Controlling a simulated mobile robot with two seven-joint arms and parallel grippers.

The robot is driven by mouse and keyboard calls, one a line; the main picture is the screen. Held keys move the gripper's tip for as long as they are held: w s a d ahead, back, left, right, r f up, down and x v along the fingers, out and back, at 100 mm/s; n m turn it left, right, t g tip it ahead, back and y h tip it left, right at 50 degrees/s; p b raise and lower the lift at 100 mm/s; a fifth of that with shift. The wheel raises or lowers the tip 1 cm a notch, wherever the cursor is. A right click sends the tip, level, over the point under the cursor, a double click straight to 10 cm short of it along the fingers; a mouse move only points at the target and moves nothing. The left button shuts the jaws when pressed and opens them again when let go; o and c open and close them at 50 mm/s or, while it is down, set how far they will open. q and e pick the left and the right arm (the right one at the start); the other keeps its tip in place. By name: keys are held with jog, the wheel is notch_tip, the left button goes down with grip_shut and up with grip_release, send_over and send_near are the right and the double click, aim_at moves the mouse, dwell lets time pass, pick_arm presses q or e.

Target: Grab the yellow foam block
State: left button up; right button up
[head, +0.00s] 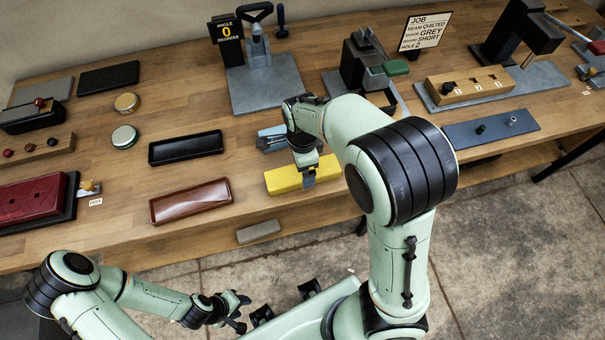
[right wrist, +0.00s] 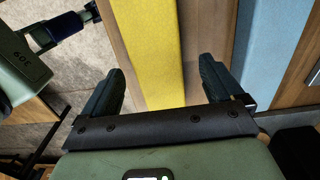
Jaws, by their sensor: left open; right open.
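The yellow foam block (head: 283,180) lies near the front edge of the wooden bench in the head view. My right gripper (head: 308,180) is right above it, pointing down, and hides part of its middle. In the right wrist view, the yellow block (right wrist: 150,45) runs lengthwise between the two open fingers of my right gripper (right wrist: 162,66). I cannot tell whether either finger touches it. My left gripper (head: 241,313) is open and empty, low in front of the bench and away from the block.
A blue item (head: 268,138) lies just behind the block, partly hidden by my right arm. A brown tray (head: 190,201) and a black tray (head: 186,147) lie to the left. A metal stand (head: 262,85) is farther back.

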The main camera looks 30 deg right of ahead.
jog(key=f+b, duration=0.1)
jog(key=f, duration=0.2)
jog(key=shift+s+f, duration=0.2)
pick_arm(q)
jog(key=shift+s+f, duration=0.55)
jog(key=shift+f, duration=0.2)
pick_arm(e)
jog(key=shift+w+r, duration=0.1)
jog(key=c, duration=1)
jog(key=shift+c, duration=0.2)
